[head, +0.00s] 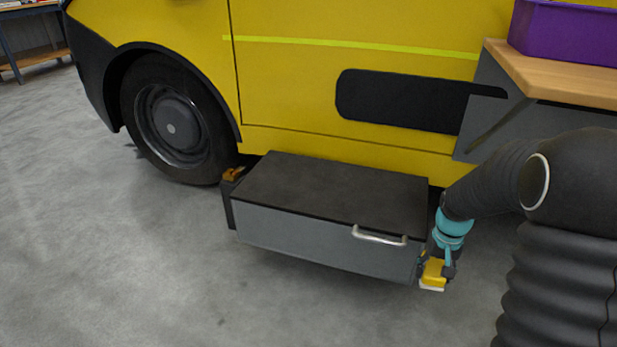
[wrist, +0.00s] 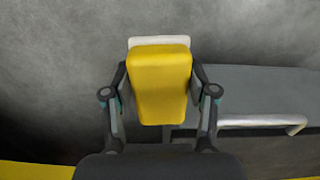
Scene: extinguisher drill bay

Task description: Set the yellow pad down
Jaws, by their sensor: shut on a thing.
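The yellow pad (wrist: 159,88) is a yellow block with a pale strip along its far end. My gripper (wrist: 160,92) is shut on it, one finger on each side, in the wrist view. In the head view the yellow pad (head: 433,272) shows low beside the right front corner of a grey drawer box, with its pale part at the bottom. My gripper (head: 438,267) points down there. Whether the pad touches the floor or the box is hard to tell.
The grey drawer box (head: 320,247) with a dark top and metal handle (head: 380,236) stands against a yellow vehicle (head: 340,20). A wooden shelf (head: 565,78) carries a purple bin (head: 570,32) at upper right. Grey floor is clear in front and left.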

